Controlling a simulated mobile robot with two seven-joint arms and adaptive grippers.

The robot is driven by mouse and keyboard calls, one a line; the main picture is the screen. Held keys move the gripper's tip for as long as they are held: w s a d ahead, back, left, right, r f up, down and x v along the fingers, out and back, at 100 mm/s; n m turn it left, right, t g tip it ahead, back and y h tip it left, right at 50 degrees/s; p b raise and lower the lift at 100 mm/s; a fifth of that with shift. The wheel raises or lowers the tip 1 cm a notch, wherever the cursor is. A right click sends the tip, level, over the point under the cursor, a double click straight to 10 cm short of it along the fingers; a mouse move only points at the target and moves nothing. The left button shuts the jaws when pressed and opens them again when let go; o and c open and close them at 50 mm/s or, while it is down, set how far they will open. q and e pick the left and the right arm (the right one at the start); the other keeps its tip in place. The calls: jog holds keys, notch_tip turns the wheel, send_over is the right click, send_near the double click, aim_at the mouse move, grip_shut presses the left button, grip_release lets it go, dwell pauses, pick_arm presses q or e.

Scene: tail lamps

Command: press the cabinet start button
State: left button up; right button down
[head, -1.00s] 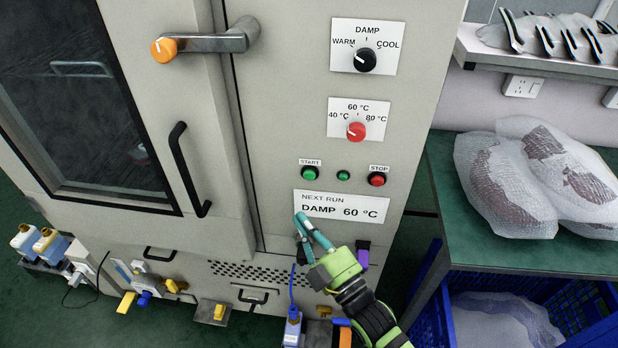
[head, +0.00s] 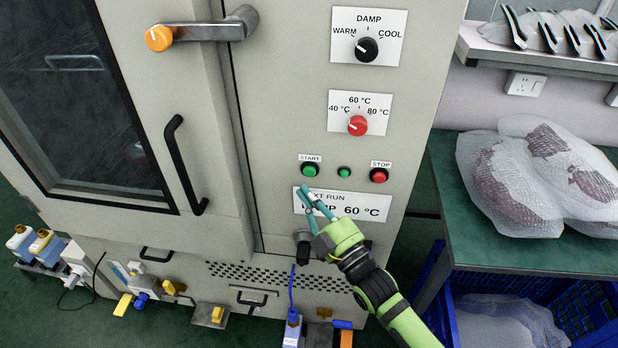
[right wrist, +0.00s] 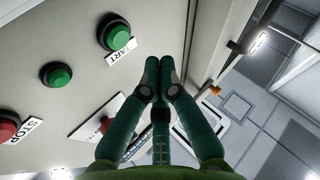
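The cabinet (head: 275,60) has a green START button (head: 310,170) under a small START label. The button also shows in the right wrist view (right wrist: 117,30), up and left of my fingertips. My right gripper (head: 305,190) has its teal fingers together and empty. Its tips are just below the START button in the head view, over the left part of the run card (head: 375,208). In the right wrist view a gap shows between tips and button. I cannot tell the tips' exact distance from the panel. My left gripper is not in view.
A small green lamp or button (head: 344,172) and red STOP button (head: 379,176) sit right of START. Above are a red temperature knob (head: 357,125) and black DAMP knob (head: 367,48). A door handle (head: 184,165) is left. Wrapped lamps (head: 540,180) lie on a bench at right.

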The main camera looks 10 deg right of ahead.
aim_at(309, 171)
jog(key=shift+w+d+b, duration=0.2)
jog(key=shift+w, duration=0.5)
jog(key=shift+w+d+b, duration=0.15)
jog(key=shift+w+d, duration=0.05)
jog(key=shift+w, duration=0.5)
dwell(0.4)
jog(key=shift+w+d, duration=0.1)
jog(key=shift+w, duration=0.3)
jog(key=shift+w+d+b, duration=0.15)
jog(key=shift+w+b, duration=0.2)
jog(key=shift+w, duration=0.05)
dwell(0.7)
jog(key=shift+s, duration=0.1)
jog(key=shift+s+a+p, duration=0.25)
jog(key=shift+s+p, duration=0.25)
jog(key=shift+s, duration=0.25)
